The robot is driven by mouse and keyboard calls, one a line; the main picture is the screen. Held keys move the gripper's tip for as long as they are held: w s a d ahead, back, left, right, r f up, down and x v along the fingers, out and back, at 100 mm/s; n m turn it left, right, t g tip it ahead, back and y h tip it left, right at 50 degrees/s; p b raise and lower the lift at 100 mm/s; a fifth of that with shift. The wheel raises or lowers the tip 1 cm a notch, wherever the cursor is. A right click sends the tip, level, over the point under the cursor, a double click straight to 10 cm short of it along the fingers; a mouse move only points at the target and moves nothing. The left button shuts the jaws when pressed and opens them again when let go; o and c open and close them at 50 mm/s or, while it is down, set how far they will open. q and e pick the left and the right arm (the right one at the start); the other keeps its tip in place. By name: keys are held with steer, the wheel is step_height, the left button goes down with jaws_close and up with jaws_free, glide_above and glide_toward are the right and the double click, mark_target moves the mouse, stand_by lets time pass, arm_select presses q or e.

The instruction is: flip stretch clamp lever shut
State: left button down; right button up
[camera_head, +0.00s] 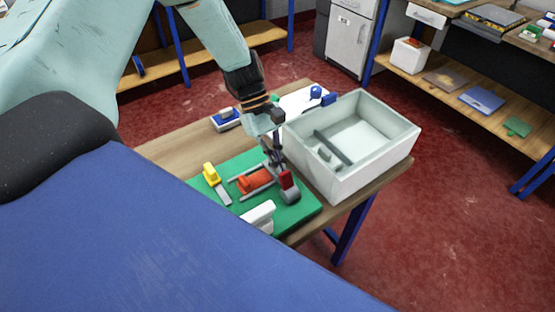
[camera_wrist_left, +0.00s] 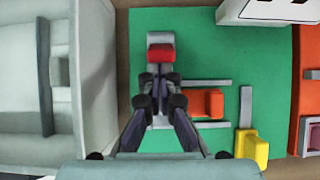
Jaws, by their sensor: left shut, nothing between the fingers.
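A green board (camera_head: 238,163) lies on the wooden table; it also shows in the left wrist view (camera_wrist_left: 220,60). Near its right edge stands a grey clamp lever with a red tip (camera_head: 287,180), seen from above in the left wrist view (camera_wrist_left: 160,54). An orange block (camera_head: 255,181) sits between two grey rails left of the lever. My left gripper (camera_head: 275,162) points down just behind the red tip. In the left wrist view its fingertips (camera_wrist_left: 160,88) are together over the lever's grey part; contact cannot be told. My right gripper is not in view.
A pale open bin (camera_head: 352,182) with a dark bar inside stands close right of the board. A yellow handle (camera_head: 210,174) and a white block (camera_head: 260,216) sit on the board. A blue-and-white object (camera_head: 227,120) lies behind it.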

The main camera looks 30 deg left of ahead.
mark_target(287, 175)
arm_select(q)
steer(key=shift+s+d+r+y+p, duration=0.2)
steer(key=shift+r+y+p, duration=0.25)
steer(key=shift+p, duration=0.65)
steer(key=y+p, duration=0.1)
steer(key=p, duration=0.1)
steer(key=d+r+t+y+p, duration=0.1)
steer(key=p, duration=0.1)
steer(key=shift+s+d, duration=0.2)
steer(key=shift+s, duration=0.05)
steer(key=shift+s+d+t+y+p, duration=0.1)
steer(key=shift+d+t+y+p, duration=0.1)
steer(key=shift+t+y+p, duration=0.1)
steer(key=shift+d+r, duration=0.1)
steer(key=shift+d, duration=0.15)
steer(key=shift+s+d+p, duration=0.15)
steer(key=shift+d+p, duration=0.15)
